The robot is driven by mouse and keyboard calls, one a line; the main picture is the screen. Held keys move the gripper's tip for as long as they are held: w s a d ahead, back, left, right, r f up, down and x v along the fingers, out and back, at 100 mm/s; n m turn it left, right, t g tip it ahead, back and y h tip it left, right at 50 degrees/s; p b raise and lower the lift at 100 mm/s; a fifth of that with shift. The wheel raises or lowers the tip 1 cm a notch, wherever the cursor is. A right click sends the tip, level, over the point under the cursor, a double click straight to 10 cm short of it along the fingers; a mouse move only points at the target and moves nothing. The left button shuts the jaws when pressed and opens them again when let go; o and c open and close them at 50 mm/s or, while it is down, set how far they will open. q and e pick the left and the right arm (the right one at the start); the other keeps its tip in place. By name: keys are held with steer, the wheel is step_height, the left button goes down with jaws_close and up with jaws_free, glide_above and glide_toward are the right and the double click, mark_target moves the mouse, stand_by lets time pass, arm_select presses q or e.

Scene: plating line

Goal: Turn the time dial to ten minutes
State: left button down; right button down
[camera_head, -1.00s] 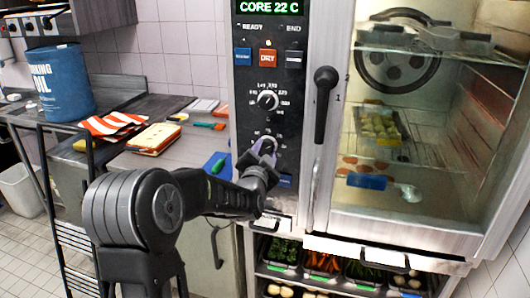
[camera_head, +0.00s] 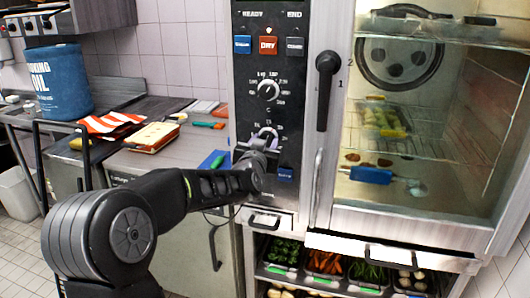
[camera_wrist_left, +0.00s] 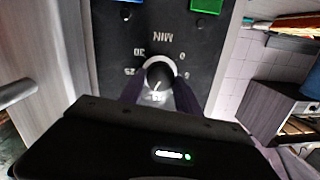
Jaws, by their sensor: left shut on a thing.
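The time dial (camera_wrist_left: 160,74) is a round knob with a pale rim on the oven's dark control panel. In the left wrist view it appears upside down, with "MIN" and numbers such as 0, 5, 25 and 30 around it. My left gripper (camera_wrist_left: 158,94) is shut on the dial, one purple-grey finger on each side. In the head view the left gripper (camera_head: 266,140) reaches the lower part of the panel and mostly covers the dial. A light pointer mark shows on the knob, but its exact setting is hard to read. My right gripper is not in view.
Above sits a temperature dial (camera_head: 268,90) and a row of buttons, including a red "DRY" one (camera_head: 268,45). The oven door handle (camera_head: 325,90) stands out close to the right. A drawer handle (camera_head: 265,221) is below. A counter (camera_head: 180,160) lies to the left.

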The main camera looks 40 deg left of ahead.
arm_select(q)
steer(key=shift+a+n+h+b, duration=0.15)
steer(key=shift+n+h+b, duration=0.35)
steer(key=shift+n+b, duration=2.4)
steer(key=shift+a+n+h+b, duration=0.1)
steer(key=shift+n+h+b, duration=0.4)
steer(key=shift+n+b, duration=2.4)
steer(key=shift+n+p, duration=0.45)
steer(key=shift+n, duration=0.15)
steer(key=c, duration=0.9)
jaws_free()
steer(key=shift+o, duration=0.2)
steer(key=shift+s, duration=0.1)
